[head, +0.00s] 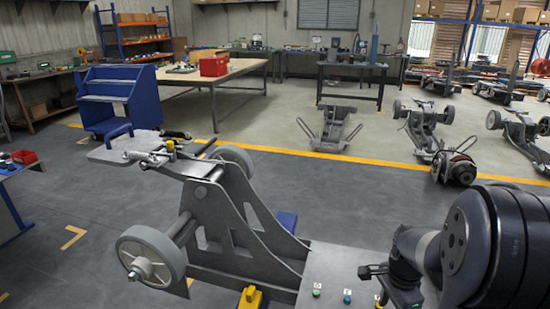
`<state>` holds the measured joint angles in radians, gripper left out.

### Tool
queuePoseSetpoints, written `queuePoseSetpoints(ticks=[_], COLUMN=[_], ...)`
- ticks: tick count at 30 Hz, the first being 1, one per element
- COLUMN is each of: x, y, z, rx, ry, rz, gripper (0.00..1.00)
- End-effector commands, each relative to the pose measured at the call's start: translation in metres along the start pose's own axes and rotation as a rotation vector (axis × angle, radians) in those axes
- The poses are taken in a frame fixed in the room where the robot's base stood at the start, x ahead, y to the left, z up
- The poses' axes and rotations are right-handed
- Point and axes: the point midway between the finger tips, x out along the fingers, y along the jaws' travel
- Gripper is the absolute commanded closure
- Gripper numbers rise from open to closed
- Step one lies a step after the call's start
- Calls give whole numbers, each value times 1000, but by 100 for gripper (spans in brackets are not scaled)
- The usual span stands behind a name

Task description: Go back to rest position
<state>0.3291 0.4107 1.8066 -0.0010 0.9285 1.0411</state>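My arm comes in from the right edge, with its large dark joint in the lower right corner. What looks like my gripper (385,285) is the small black end part low in the picture, over a grey plate. Its fingers are too small and partly hidden, so I cannot tell if it is open or shut. No object shows clearly in it. A grey chassis (240,220) with wheels stands upright just left of my arm, apart from it.
The grey plate (325,275) at the chassis foot carries several small buttons. A blue step unit (108,100) stands far left. A wooden table (215,76) holds a red box (213,66). Several more chassis (335,128) stand in rows at the right. The floor beyond is mostly clear.

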Motion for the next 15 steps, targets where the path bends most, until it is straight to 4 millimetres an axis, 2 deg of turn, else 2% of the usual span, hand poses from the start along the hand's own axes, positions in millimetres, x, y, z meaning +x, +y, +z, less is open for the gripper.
queuePoseSetpoints(ticks=[1, 12, 15], x=[13, 86, 85], y=[0, 0, -1], z=[0, 0, 0], rx=[0, -1, -72], ry=[-2, -2, 2], rz=[4, 3, -2], gripper=[58, 58, 58])
